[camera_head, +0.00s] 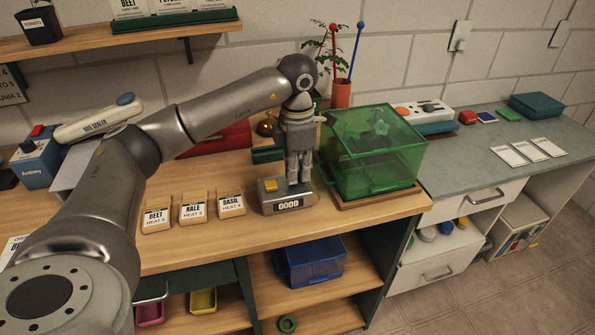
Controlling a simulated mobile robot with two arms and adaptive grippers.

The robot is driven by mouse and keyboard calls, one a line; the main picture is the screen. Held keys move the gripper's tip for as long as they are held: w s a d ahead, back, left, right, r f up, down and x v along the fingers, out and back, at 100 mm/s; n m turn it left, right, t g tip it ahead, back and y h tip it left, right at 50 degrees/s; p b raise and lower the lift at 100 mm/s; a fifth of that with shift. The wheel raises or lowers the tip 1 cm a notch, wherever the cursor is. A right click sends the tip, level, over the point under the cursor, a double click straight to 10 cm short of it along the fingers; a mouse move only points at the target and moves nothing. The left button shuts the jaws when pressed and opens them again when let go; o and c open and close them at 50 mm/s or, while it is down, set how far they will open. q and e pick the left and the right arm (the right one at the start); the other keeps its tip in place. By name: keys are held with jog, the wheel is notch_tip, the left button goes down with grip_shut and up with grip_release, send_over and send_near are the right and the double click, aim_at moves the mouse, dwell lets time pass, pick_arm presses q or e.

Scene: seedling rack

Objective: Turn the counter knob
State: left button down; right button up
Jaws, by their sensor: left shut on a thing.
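The counter (287,203) is a small grey box with a number display and a yellow button on top. It stands near the front edge of the wooden bench. My left gripper (299,180) points straight down at the right part of the counter's top, with its fingers closed. The counter knob is hidden at the fingertips, where the gripper is shut on it. The display appears to read zeros, though the digits are small. My right gripper is not in view.
Seed packets (193,211) stand left of the counter. A green transparent box (383,170) on a wooden base stands close to the gripper's right. A red container (214,140) and an orange cup (341,94) are behind. A blue bin (312,262) sits on the shelf below.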

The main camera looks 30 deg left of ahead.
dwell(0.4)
pick_arm(q)
jog(key=c, duration=1.5)
grip_release()
jog(key=shift+c, duration=0.2)
notch_tip(320, 180, up, 12)
jog(key=shift+f, duration=0.15)
